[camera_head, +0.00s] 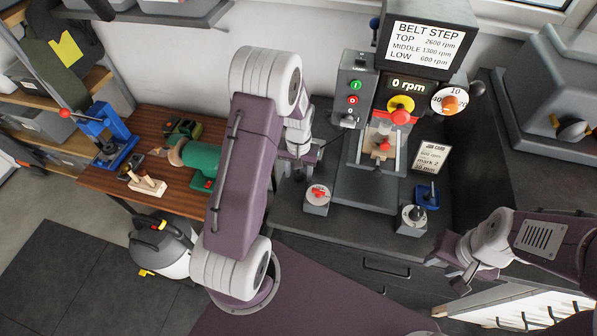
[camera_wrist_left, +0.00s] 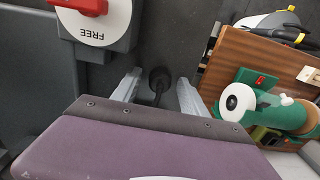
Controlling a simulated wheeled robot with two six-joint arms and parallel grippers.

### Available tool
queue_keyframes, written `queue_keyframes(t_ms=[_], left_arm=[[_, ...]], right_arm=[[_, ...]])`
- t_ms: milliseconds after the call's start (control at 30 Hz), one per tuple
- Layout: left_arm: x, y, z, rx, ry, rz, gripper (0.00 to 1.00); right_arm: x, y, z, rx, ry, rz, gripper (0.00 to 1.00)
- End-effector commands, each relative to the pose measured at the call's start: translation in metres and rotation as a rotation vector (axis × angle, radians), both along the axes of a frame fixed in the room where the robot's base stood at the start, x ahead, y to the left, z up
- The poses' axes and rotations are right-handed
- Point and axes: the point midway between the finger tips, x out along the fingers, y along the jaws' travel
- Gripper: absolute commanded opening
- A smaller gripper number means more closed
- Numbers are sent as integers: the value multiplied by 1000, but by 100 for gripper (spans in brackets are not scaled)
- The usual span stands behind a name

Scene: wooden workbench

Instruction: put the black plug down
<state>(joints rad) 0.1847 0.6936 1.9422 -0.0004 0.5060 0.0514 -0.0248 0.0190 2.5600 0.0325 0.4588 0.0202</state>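The black plug (camera_wrist_left: 158,76) shows in the left wrist view, with its cable running back toward my wrist. It lies between the two fingers of my left gripper (camera_wrist_left: 157,88), with a visible gap on each side, so the fingers look open around it. In the head view my left gripper (camera_head: 299,168) is low over the dark bench top, left of the drill press; the plug is hard to make out there. My right gripper (camera_head: 449,274) is at the lower right in front of the bench, fingers apart and empty.
A grey box with a red knob (camera_head: 317,194) stands close to my left gripper; its dial reads FREE in the left wrist view (camera_wrist_left: 92,22). The drill press (camera_head: 370,184) stands to the right. A wooden table (camera_head: 120,180) with a green machine (camera_head: 200,158) is at left.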

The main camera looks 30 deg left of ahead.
Motion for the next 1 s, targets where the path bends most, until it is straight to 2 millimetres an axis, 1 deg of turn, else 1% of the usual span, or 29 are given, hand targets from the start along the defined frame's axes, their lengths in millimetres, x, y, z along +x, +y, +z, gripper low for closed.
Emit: queue_keyframes(t_ms=[67,167,200,267,400,500,600,700,767,1000], left_arm=[[0,0,3,0,0,0,51],[0,0,19,0,-2,0,51],[2,0,22,1,-6,0,51],[2,0,37,2,-7,0,51],[2,0,77,2,-8,0,51],[2,0,101,2,-7,0,51],[1,0,118,1,-5,0,51],[1,0,128,0,-2,0,51],[1,0,131,0,-2,0,51],[0,0,132,0,0,0,51]], right_arm=[[0,0,2,0,0,0,36],[0,0,13,0,0,0,36],[0,0,7,0,-1,0,36],[0,0,5,0,0,0,36],[0,0,2,0,0,0,36],[0,0,2,0,0,0,36],[0,0,1,0,0,0,36],[0,0,1,0,0,0,36],[0,0,1,0,0,0,36],[0,0,1,0,0,0,36]])
